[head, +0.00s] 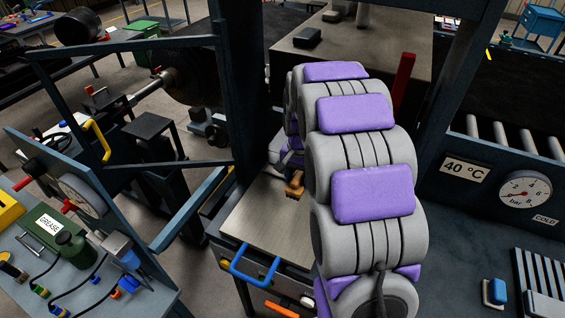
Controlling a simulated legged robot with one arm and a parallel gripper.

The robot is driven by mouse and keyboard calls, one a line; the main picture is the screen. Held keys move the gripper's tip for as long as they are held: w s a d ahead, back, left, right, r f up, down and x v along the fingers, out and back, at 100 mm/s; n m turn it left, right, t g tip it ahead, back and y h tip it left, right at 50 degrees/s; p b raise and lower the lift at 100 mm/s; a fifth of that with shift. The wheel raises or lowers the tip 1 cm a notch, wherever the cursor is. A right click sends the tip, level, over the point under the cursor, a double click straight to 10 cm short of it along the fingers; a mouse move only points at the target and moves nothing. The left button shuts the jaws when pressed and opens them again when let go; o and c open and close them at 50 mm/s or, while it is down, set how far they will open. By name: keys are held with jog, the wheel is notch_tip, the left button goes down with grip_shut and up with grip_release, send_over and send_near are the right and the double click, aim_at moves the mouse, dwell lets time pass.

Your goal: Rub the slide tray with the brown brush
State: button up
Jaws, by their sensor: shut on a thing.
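The slide tray (255,222) is a flat, pale metal plate at the lower middle, with a blue handle (252,268) at its front. My arm covers its right side. The small brown brush (294,186) is over the far right part of the plate. My gripper (291,172) is shut on the brush from above and is largely hidden behind my arm. I cannot tell whether the brush touches the plate.
A dark upright post and frame (240,100) stand close on the left of my arm. A red bar (403,82) rises behind it. A panel with a 40 °C label (464,170) and a gauge (525,190) is at right. A grease bench (75,250) is at left.

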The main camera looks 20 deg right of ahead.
jog(key=shift+d+r, duration=0.25)
jog(key=shift+r, duration=0.65)
jog(key=shift+r+p, duration=0.25)
jog(key=shift+p, duration=0.1)
jog(key=shift+a, duration=0.45)
jog(key=shift+d, duration=0.2)
